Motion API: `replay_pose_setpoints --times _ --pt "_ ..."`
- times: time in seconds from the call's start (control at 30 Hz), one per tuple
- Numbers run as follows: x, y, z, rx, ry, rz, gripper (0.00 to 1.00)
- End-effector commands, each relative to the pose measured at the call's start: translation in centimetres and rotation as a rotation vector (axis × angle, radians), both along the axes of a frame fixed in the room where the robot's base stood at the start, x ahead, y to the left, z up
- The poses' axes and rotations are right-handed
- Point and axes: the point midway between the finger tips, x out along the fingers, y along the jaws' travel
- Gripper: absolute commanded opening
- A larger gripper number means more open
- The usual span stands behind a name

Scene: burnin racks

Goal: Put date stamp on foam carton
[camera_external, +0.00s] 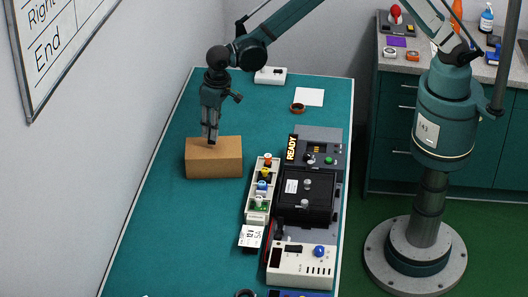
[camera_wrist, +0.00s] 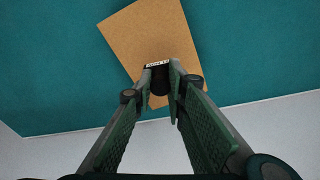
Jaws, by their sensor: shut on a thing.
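The foam carton (camera_external: 213,163) is a plain brown box on the teal bench in the external view. Its tan top also shows in the wrist view (camera_wrist: 150,32). My gripper (camera_external: 211,140) points down over the carton's top. In the wrist view my gripper (camera_wrist: 160,82) is shut on a small dark thing with a pale lettered edge, the date stamp (camera_wrist: 158,66). The stamp is at the carton's top; I cannot tell whether it touches it. In the external view the stamp is mostly hidden by the fingers.
A rack of coloured items (camera_external: 262,188) and a dark test unit (camera_external: 305,195) stand right of the carton. A white sheet (camera_external: 309,97), a brown ring (camera_external: 297,108) and a white box (camera_external: 270,75) lie farther back. The bench left and front of the carton is clear.

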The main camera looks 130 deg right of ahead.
Motion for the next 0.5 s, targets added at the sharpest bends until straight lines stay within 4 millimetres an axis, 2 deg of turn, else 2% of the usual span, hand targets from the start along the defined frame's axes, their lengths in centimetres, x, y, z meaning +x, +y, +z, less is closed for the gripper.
replay_pose_setpoints --times 0.2,0.5 --pt "0.0 0.0 -2.2 0.000 0.000 0.000 0.02" --pt "0.0 0.0 -2.5 0.000 0.000 0.000 0.02"
